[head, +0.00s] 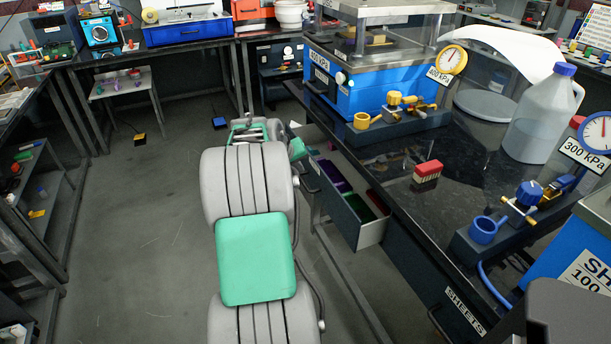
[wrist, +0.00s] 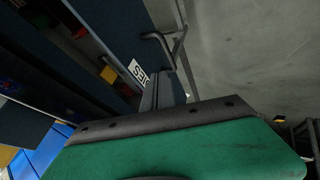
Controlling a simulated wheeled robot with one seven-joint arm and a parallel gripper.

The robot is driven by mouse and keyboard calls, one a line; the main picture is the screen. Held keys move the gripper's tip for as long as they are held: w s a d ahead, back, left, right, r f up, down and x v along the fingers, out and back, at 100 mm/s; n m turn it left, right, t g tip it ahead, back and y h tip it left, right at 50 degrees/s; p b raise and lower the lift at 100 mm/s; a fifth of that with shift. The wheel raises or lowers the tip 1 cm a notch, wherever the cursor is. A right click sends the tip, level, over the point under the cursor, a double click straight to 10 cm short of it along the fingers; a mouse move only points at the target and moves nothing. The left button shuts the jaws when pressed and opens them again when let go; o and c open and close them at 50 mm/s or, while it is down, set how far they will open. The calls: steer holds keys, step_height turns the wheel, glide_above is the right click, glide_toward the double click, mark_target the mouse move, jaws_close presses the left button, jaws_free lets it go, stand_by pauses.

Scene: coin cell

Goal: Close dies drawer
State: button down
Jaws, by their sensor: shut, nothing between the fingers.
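The dies drawer (head: 335,205) stands open, pulled out from under the right-hand counter. Purple, green and red compartments show inside it. In the wrist view, its dark blue front (wrist: 120,38) carries a white label (wrist: 137,71), partly covered, and a grey bar handle (wrist: 160,40). My gripper (wrist: 170,92) is shut and empty, close to the drawer front beside the label and handle. I cannot tell whether it touches. In the head view, my arm hides most of the gripper, near the drawer's far end.
The black counter (head: 390,160) overhangs the drawer and bears a blue press (head: 385,95), a red block (head: 427,171) and a jug (head: 538,115). The sheets drawer (head: 450,290) nearer me is closed, with a protruding handle.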

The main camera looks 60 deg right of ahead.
glide_toward(311, 180)
steer(key=x, duration=0.4)
steer(key=shift+s+d+f+b, duration=0.1)
steer(key=shift+f+b, duration=0.05)
steer(key=shift+b, duration=0.15)
